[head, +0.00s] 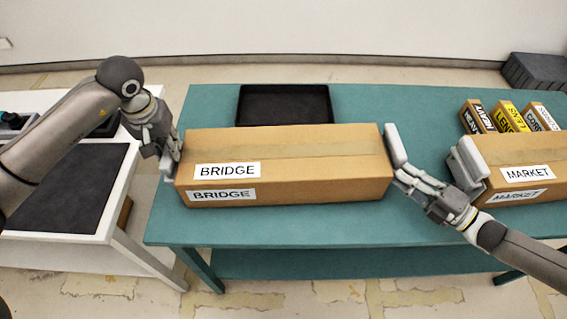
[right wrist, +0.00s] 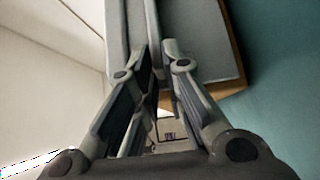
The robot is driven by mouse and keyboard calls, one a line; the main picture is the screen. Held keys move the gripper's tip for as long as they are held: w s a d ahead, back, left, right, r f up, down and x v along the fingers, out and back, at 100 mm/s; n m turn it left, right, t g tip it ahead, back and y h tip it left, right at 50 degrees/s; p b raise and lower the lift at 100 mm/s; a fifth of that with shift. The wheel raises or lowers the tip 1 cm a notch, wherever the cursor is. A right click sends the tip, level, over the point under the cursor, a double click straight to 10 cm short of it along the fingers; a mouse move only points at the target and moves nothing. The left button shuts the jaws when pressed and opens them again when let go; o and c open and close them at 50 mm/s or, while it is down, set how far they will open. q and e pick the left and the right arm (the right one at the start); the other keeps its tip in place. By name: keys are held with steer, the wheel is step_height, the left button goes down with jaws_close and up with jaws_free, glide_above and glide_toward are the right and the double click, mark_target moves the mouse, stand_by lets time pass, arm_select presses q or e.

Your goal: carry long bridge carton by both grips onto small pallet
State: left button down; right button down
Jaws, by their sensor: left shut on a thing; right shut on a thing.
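The long carton marked BRIDGE (head: 290,170) is brown and lies lengthwise on the teal table. My left gripper (head: 172,160) is shut on the grip at its left end; the fingers hide most of that grip. My right gripper (head: 400,172) is shut on the light grey grip (head: 394,144) at its right end. The right wrist view shows my right fingers (right wrist: 160,65) close together, with a grey panel and a brown carton edge beside them. I cannot tell whether the carton touches the table. I cannot identify the small pallet for sure.
A black tray (head: 285,104) sits behind the carton. A MARKET carton (head: 522,160) with a grey grip is close on the right, with small labelled boxes (head: 508,116) behind. A white table (head: 98,218) with a dark flat surface (head: 70,190) stands left, across a gap.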

arm_select(q)
steer(key=shift+r+p, duration=2.05)
steer(key=shift+r, duration=0.35)
